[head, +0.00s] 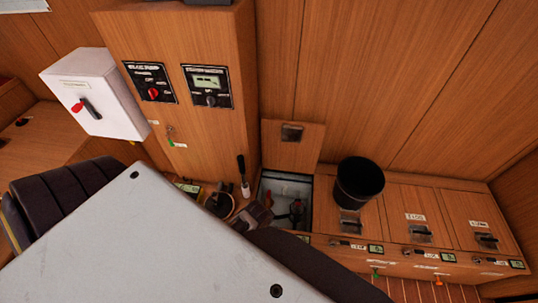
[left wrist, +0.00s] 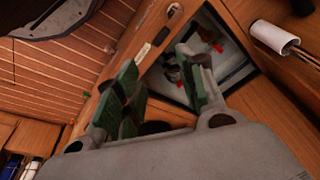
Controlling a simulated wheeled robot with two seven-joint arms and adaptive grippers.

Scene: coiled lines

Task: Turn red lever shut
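An open locker (head: 285,190) in the wooden bench has its lid raised against the wall. Inside it, small red-handled fittings show in the head view (head: 297,206). No contact with a red handle is clear. My right gripper is not seen.
A black bucket (head: 359,183) stands on the bench right of the locker. A white box (head: 98,97) with a red-tipped switch and a panel with a red knob (head: 153,93) are on the left. A dark upright handle (head: 243,175) stands near the locker.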

